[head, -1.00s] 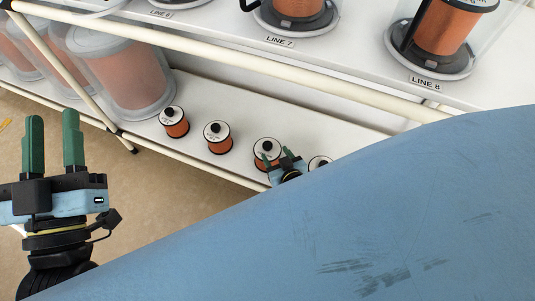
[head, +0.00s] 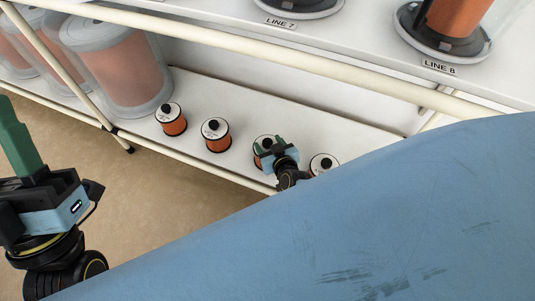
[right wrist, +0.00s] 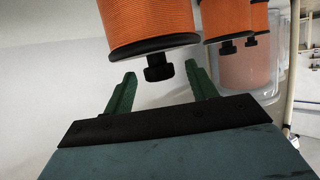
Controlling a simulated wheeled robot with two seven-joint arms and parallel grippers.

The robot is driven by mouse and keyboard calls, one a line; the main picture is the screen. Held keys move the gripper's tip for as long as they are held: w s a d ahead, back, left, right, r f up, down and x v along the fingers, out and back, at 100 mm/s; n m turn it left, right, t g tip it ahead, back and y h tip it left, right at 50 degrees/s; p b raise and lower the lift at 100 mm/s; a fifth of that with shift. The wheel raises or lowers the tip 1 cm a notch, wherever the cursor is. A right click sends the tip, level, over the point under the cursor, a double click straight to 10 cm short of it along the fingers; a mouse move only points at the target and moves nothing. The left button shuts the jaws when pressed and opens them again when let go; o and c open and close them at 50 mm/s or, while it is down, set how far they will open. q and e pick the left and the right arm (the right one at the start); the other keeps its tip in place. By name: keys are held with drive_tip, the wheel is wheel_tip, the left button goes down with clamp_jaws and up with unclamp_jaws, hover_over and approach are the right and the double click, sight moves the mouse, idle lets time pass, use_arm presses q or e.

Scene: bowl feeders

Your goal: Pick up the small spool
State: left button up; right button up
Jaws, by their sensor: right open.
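Several small copper-orange spools with white tops and black knobs stand in a row on the lower white shelf: one at the left (head: 171,123), one beside it (head: 216,138), one at my right gripper (head: 262,141) and one farther right (head: 322,162). My right gripper (head: 269,148) is open at the third spool and partly hides it. In the right wrist view this spool (right wrist: 150,25) appears at the top, its black knob (right wrist: 158,68) in line with the gap between the open green fingers (right wrist: 160,80). No hold shows. My left gripper (head: 18,140) is cut off at the left edge, its opening unclear.
Large clear containers with copper spools (head: 122,70) stand on the shelf's left. A cream rail (head: 240,50) crosses above the small spools. The upper shelf holds feeders labelled LINE 7 and LINE 8 (head: 440,67). My blue body covers the lower right.

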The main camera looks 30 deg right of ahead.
clamp_jaws()
idle(0.4)
idle(0.9)
drive_tip(key=shift+w+r, duration=0.1)
drive_tip(key=shift+r, duration=0.05)
